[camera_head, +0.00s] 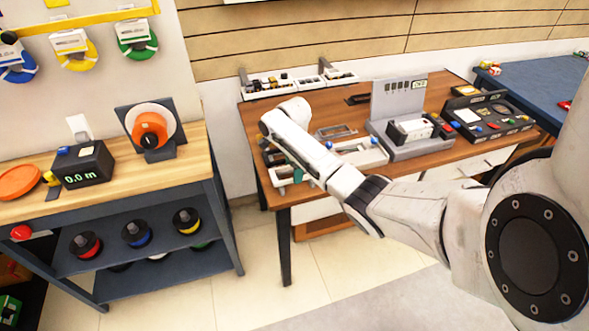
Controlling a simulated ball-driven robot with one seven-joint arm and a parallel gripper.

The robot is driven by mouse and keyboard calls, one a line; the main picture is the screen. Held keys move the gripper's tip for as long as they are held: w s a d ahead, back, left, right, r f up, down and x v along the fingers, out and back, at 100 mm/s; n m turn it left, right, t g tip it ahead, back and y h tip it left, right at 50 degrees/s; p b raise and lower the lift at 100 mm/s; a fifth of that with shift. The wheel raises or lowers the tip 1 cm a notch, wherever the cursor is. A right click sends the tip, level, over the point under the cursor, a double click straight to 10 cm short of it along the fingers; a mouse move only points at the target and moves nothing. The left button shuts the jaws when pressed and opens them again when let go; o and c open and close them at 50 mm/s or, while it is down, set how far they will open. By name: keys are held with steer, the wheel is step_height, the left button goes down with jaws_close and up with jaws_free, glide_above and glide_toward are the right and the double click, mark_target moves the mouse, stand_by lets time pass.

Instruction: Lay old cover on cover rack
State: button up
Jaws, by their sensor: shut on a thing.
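My white arm reaches from the right across the brown table (262,110), and its wrist bends over the table's left part. My gripper's fingers do not show clearly; the wrist and forearm hide them. Whatever they hold is hidden too, so I cannot make out the old cover. A grey frame-like piece (336,132) lies on the table just right of the forearm. A long white tray (368,157) with small parts runs under the forearm. I cannot tell for sure which thing is the cover rack.
A grey fixture (400,100) with an upright panel stands right of the tray. A dark control panel (487,115) with coloured buttons is further right. White parts bins (268,86) line the back edge. A wooden-topped workbench (100,178) stands left, with floor between.

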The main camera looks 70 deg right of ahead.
steer(key=shift+f, duration=0.45)
steer(key=o, duration=1)
steer(key=shift+o, duration=0.2)
